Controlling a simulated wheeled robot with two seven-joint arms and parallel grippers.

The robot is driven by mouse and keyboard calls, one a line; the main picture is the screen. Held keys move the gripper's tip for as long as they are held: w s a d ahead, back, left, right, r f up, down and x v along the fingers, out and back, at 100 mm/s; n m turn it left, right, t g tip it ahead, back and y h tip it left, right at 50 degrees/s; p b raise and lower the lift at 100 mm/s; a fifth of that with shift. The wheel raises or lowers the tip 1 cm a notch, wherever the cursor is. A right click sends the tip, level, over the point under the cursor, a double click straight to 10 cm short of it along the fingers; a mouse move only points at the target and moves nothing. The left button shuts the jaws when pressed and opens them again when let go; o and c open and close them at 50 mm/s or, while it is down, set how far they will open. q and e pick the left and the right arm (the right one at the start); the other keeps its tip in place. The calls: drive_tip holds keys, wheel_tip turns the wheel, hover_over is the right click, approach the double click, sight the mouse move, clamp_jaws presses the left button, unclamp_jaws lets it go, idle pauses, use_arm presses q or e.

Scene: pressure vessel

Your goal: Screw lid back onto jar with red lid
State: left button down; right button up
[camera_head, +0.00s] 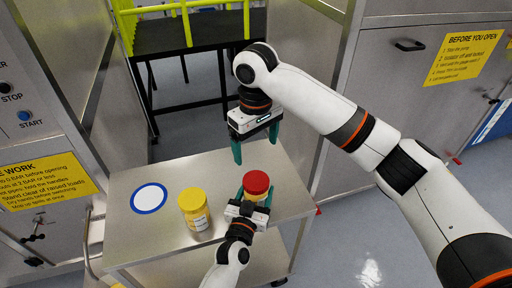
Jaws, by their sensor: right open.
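The jar with the red lid (256,183) stands on the metal table near its right side. The red lid sits on top of the jar; whether it is threaded tight cannot be seen. My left gripper (255,196) reaches in from the bottom with one finger on each side of the jar. Whether those fingers press on the jar is not clear. My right gripper (255,148) is open and empty, pointing down above and behind the red lid, apart from it. The lower part of the jar is mostly hidden by my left gripper.
A jar with a yellow lid (194,209) stands on the metal table (140,242) to the left. A white disc with a blue rim (149,198) lies farther left. A dark platform with yellow-green rails (190,35) is behind. Metal cabinets stand on both sides.

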use_arm(q)
drive_tip(key=shift+c, duration=1.3)
unclamp_jaws()
drive_tip(key=shift+s, duration=0.1)
drive_tip(key=v, duration=1.2)
drive_tip(key=shift+b, duration=0.3)
